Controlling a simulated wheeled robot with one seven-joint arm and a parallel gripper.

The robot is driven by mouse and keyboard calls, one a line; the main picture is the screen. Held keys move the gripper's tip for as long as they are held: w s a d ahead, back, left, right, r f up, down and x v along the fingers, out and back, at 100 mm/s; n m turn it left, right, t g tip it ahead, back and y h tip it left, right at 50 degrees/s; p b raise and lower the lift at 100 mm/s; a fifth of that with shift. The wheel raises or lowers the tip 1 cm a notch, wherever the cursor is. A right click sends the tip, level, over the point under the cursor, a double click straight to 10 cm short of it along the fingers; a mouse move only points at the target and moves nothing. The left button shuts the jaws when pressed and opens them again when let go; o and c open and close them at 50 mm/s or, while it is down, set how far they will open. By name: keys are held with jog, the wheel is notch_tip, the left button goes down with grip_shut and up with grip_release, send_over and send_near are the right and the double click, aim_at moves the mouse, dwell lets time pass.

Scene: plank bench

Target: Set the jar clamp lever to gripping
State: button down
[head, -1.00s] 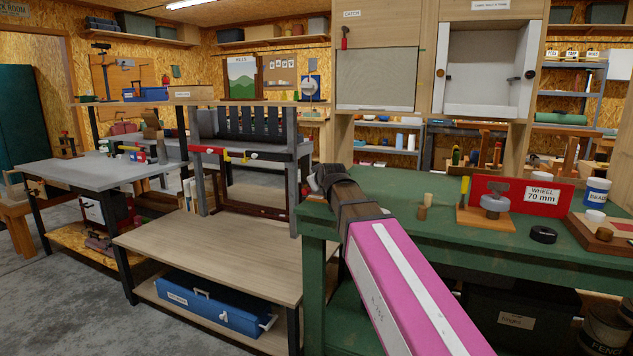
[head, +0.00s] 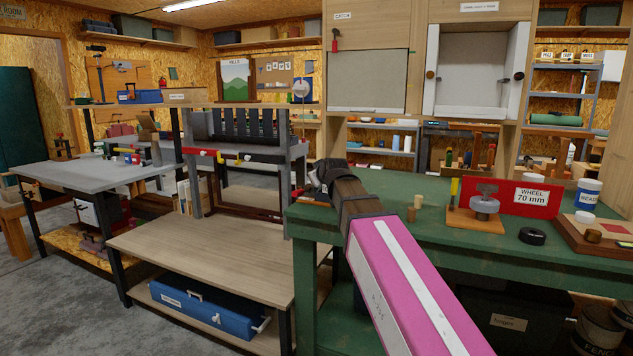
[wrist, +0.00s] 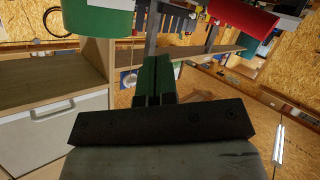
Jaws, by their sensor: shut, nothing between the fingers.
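My gripper (head: 326,174) is in the head view, at the end of my pink-and-white arm, over the left end of the green bench (head: 400,240). No part is clearly labelled as the jar clamp. A wooden board (head: 470,222) on the green bench carries a grey round clamp-like fixture (head: 485,205) and an upright yellow-and-black handle (head: 453,191). I cannot tell whether that handle is the lever, or how it is set. My gripper is well to the left, touching neither.
Beside the board are a red WHEEL 70 mm sign (head: 560,198), a black ring (head: 533,236), small wooden pegs (head: 418,201) and a blue-and-white jar (head: 587,192). A grey rack (head: 290,153) with red and yellow bars stands left of my gripper.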

jog(key=s+d, duration=0.2)
jog(key=s, duration=0.7)
jog(key=shift+s+r, duration=0.2)
jog(key=shift+r, duration=0.15)
jog(key=shift+d, duration=0.1)
